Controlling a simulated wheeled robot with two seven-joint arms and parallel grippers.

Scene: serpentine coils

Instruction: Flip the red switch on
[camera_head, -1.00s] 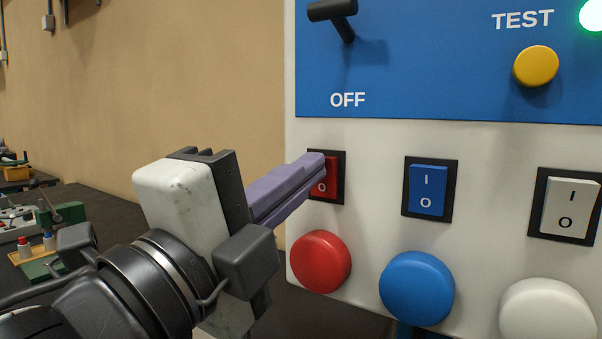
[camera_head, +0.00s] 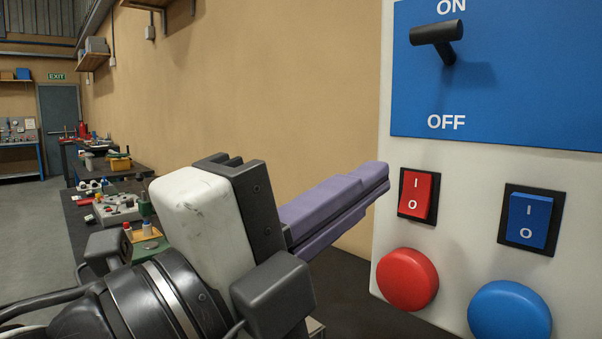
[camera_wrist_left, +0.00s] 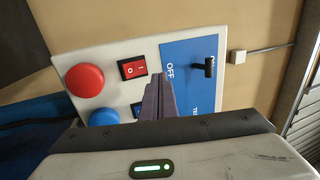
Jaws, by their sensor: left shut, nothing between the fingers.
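The red switch (camera_head: 417,195) is a rocker marked I above O in a black frame on the white panel (camera_head: 387,150). I cannot tell for sure which half is pressed in. In the left wrist view the red switch (camera_wrist_left: 133,69) lies to the left of the fingers and is unobstructed. My left gripper (camera_head: 385,177) has its purple fingers shut with nothing between them. In the head view the fingertips are just left of the switch and look apart from it. In the left wrist view the fingers (camera_wrist_left: 160,86) point at the panel. My right gripper is not in view.
A red button (camera_head: 407,279) and a blue button (camera_head: 510,311) bulge out below the switches. A blue switch (camera_head: 530,220) is to the right. A black lever (camera_head: 437,38) sticks out above, on a blue plate (camera_head: 500,105). Benches with clutter (camera_head: 115,205) stand at the left.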

